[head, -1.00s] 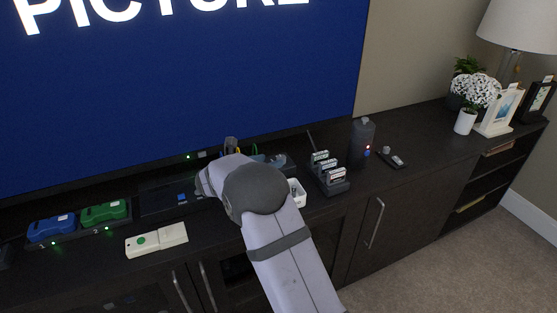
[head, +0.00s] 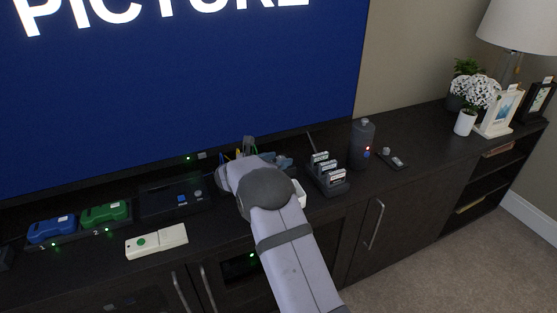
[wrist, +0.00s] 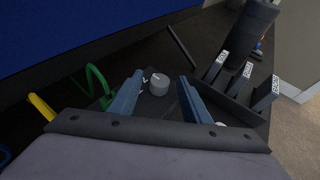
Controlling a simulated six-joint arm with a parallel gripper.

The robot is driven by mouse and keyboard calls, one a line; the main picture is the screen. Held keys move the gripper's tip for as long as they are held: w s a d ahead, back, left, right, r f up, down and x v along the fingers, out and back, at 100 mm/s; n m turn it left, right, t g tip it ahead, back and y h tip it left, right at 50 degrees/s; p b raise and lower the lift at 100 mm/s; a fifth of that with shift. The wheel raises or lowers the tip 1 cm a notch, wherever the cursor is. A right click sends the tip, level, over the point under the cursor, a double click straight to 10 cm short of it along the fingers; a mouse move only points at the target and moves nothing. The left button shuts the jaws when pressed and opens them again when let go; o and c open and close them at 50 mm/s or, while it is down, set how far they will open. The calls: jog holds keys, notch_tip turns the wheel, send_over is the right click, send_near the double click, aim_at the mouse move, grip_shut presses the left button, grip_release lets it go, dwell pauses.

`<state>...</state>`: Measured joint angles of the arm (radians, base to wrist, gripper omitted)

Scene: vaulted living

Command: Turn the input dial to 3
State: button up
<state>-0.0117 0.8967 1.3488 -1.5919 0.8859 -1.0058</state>
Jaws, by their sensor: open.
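The dial (wrist: 159,83) is a round, light grey knob on a dark surface, with small white marks beside it in the wrist view. My gripper (wrist: 160,78) is open, with one blue finger (wrist: 125,98) left of the knob and the other (wrist: 194,100) right of it. A gap shows on both sides, and I cannot tell the height of the fingertips over the knob. The dial's setting is too small to read. In the head view my arm hides most of the spot; only bluish finger parts (head: 284,162) show past it.
Green (wrist: 96,80) and yellow (wrist: 41,106) cables loop left of the gripper. A dark rack with several labelled cards (head: 327,178) stands to the right, near a dark cylinder (head: 362,143). The TV is behind.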

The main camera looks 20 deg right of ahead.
jog(key=shift+w+d+f, duration=0.1)
jog(key=shift+w+d, duration=0.05)
jog(key=shift+d, duration=0.05)
jog(key=c, duration=1)
jog(key=shift+w+r+m+g+h+p, duration=0.2)
jog(key=shift+m+g+h+p, duration=0.3)
jog(key=shift+m+g+p, duration=0.3)
jog(key=shift+c, duration=0.2)
jog(key=shift+m+g, duration=0.4)
jog(key=shift+g, duration=0.1)
jog(key=shift+m+g+h+p, duration=0.3)
jog(key=shift+m+g+h, duration=0.1)
jog(key=shift+f, duration=0.1)
jog(key=o, duration=1)
jog(key=shift+o, duration=0.2)
jog(key=shift+a, duration=0.1)
